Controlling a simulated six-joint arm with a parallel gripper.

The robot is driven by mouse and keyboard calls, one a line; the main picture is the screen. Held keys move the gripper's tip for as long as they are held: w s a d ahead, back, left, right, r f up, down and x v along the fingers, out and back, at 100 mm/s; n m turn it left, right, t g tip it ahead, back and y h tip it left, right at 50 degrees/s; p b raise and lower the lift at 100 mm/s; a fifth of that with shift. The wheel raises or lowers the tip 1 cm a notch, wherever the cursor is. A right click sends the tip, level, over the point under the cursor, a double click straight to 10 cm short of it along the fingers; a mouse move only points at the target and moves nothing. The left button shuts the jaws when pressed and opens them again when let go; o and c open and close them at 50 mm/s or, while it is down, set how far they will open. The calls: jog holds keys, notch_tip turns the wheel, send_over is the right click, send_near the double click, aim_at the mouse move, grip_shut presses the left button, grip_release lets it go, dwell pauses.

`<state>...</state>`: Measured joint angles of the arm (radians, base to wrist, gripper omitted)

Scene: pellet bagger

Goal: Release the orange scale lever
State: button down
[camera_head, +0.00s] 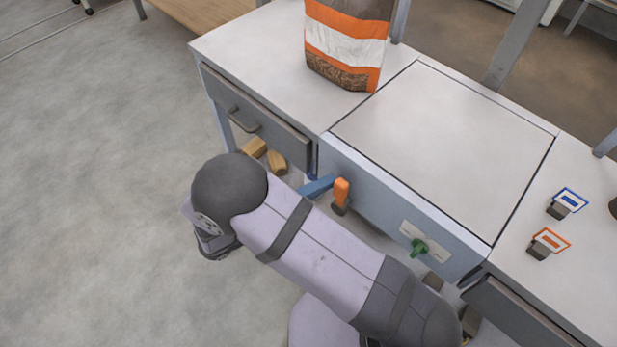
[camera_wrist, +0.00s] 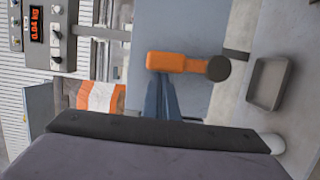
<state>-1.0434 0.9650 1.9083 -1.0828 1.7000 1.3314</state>
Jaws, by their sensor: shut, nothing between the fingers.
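The orange scale lever (camera_head: 341,191) stands on the light blue front of the scale cabinet (camera_head: 375,210), with its handle pointing up from a dark pivot. In the wrist view the lever (camera_wrist: 172,62) lies sideways, its round dark pivot at the right. My gripper (camera_head: 330,181) has blue fingers, shut and empty. In the wrist view the fingertips (camera_wrist: 158,78) are at the lever's handle, touching it or very close; I cannot tell which. My arm hides part of the cabinet front.
A green knob (camera_head: 419,246) sits right of the lever. Two small labelled blocks stand on the right bench. A red display (camera_wrist: 36,25) shows in the wrist view. The floor at left is clear.

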aim_at(334, 183)
jog(key=s+d+m, duration=0.2)
jog(key=m, duration=0.1)
jog(key=s+d+m+y, duration=0.1)
jog(key=shift+r+m, duration=0.3)
jog(key=shift+r, duration=0.05)
jog(key=shift+s+d+f, duration=0.1)
jog(key=shift+s+d, duration=0.3)
jog(key=shift+d, duration=0.15)
jog(key=w+a+r, duration=0.1)
jog(key=w+a+r+p, duration=0.1)
jog(key=shift+w+a, duration=0.2)
jog(key=shift+a, duration=0.1)
jog(key=v, duration=1)
jog(key=shift+r, duration=0.25)
jog(key=shift+w, duration=0.1)
